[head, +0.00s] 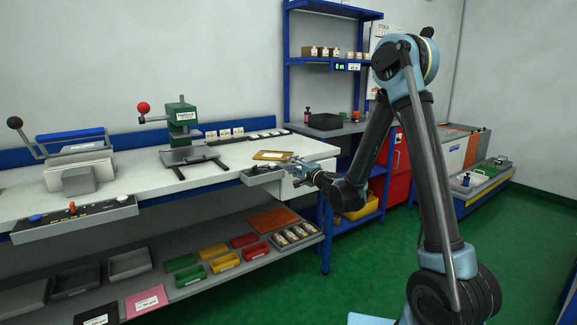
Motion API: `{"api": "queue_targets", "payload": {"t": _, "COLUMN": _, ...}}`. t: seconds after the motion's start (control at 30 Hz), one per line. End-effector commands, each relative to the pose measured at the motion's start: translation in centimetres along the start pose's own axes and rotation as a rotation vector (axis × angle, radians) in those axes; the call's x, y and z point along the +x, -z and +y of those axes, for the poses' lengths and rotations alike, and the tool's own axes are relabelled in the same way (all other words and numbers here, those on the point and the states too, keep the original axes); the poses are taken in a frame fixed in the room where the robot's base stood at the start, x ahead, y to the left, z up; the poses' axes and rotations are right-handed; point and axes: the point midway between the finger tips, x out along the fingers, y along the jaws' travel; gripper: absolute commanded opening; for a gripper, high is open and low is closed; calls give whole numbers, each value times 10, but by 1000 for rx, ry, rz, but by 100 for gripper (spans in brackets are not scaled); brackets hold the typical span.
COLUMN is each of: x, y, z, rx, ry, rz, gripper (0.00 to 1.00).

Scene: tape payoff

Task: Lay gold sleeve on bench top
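The gold sleeve (270,155) is a flat, gold-coloured piece lying roughly level over the right end of the white bench top (225,172). My gripper (291,161) reaches in from the right and its fingers meet the sleeve's right end. It appears shut on that end, though the fingers are small in this view. I cannot tell whether the sleeve's underside touches the bench top or hangs just above it.
A green press (182,122) with a red knob stands left of the sleeve. A lever sealer (75,160) is farther left. A grey tray (262,175) sits at the bench's front edge below the sleeve. Coloured bins fill the lower shelf (215,283).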

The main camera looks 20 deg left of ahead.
Motion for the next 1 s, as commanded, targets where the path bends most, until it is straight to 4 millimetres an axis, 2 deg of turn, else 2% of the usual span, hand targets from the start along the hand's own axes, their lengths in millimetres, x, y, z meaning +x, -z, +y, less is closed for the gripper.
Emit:
{"api": "queue_targets", "payload": {"t": 0.1, "x": -25, "y": 0, "z": 0, "rx": 0, "ry": 0, "rz": 2, "gripper": 30}}
{"api": "queue_targets", "payload": {"t": 0.3, "x": -56, "y": 0, "z": 0, "rx": 0, "ry": 0, "rz": 0, "gripper": 30}}
{"api": "queue_targets", "payload": {"t": 0.5, "x": -71, "y": 0, "z": 0, "rx": -1, "ry": 0, "rz": 0, "gripper": 30}}
{"api": "queue_targets", "payload": {"t": 0.77, "x": -76, "y": 0, "z": -2, "rx": -11, "ry": -2, "rz": -3, "gripper": 30}}
{"api": "queue_targets", "payload": {"t": 0.87, "x": -82, "y": 1, "z": -10, "rx": -46, "ry": -12, "rz": -16, "gripper": 30}}
{"api": "queue_targets", "payload": {"t": 1.0, "x": -101, "y": 5, "z": -26, "rx": -139, "ry": -45, "rz": -48, "gripper": 30}}
